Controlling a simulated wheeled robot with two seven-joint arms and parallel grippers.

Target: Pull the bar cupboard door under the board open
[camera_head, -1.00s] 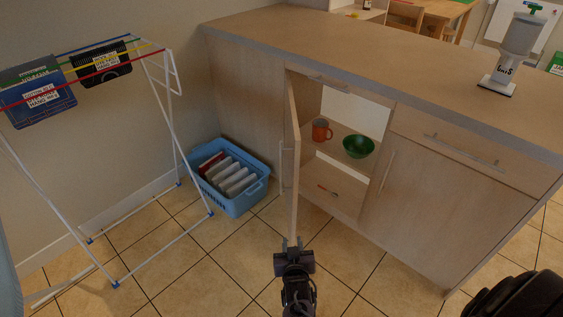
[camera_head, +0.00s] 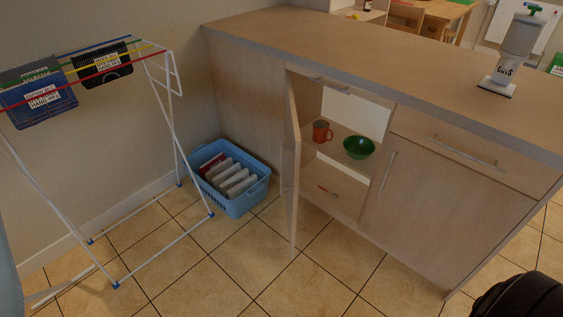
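The bar cupboard door (camera_head: 292,178) under the board stands swung wide open, seen nearly edge-on, with its handle on the left side of it. Inside the open cupboard, an orange-red mug (camera_head: 321,131) and a green bowl (camera_head: 358,147) stand on the upper shelf. A small thin item with red on it (camera_head: 327,190) lies lower down. The wooden board (camera_head: 390,66) forms the counter top above. Neither of my grippers is in view. A black rounded shape at the bottom right corner looks like part of me.
A blue basket (camera_head: 232,190) with several pale items sits on the floor left of the door. A closed cupboard door (camera_head: 440,205) is on the right. A dispenser (camera_head: 512,55) marked "OATS" stands on the board. The tiled floor in front is clear.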

